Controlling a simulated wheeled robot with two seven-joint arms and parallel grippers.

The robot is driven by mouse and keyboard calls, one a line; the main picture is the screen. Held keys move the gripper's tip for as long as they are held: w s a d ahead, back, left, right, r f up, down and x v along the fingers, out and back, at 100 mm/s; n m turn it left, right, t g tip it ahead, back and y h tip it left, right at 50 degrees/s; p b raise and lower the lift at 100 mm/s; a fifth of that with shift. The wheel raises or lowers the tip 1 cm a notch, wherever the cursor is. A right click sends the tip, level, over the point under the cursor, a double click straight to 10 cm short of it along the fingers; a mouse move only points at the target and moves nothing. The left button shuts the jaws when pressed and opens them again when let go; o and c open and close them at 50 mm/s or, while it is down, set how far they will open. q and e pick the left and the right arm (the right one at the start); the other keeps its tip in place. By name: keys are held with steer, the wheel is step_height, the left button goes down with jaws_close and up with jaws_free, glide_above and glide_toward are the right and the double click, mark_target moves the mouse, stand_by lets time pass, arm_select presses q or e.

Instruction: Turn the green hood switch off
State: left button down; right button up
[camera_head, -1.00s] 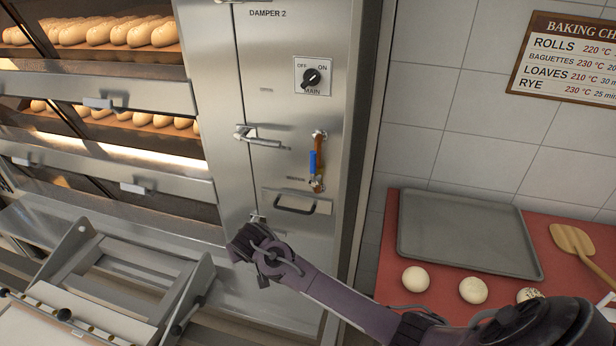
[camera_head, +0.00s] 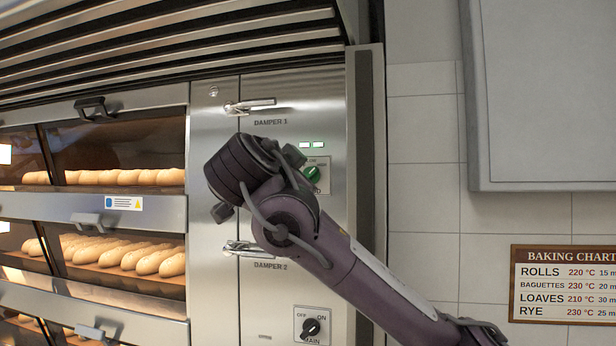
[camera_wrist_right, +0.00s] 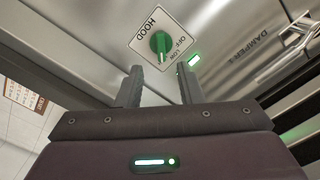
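The green hood switch (camera_head: 312,174) is a round knob on a white plate on the steel oven panel, partly covered by my right wrist in the head view. In the right wrist view the green knob (camera_wrist_right: 160,43) is clear, with HOOD, OFF and LOW on its plate. I cannot tell its exact setting. My right gripper (camera_wrist_right: 160,68) is open and empty, its two fingers pointing at the plate with the knob between and beyond their tips. It looks apart from the knob. My left gripper is not in view.
The Damper 1 lever (camera_head: 250,105) is above and the Damper 2 lever (camera_head: 246,248) below. A black main switch (camera_head: 311,328) is lower on the panel. Glass oven doors with bread stand left; a grey box (camera_head: 540,90) hangs right.

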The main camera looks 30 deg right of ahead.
mark_target(309, 174)
steer(key=p+x, duration=0.1)
steer(key=x, duration=0.1)
steer(key=p+x, duration=0.3)
steer(key=x, duration=0.2)
steer(key=shift+s+d+r+p, duration=0.1)
steer(key=shift+s+r+p, duration=0.05)
steer(key=shift+r+p, duration=0.2)
steer(key=shift+w+d+f, duration=0.1)
steer(key=shift+w+d, duration=0.15)
steer(key=shift+d, duration=0.1)
steer(key=shift+a+f, duration=0.1)
steer(key=shift+w, duration=0.1)
jaws_close()
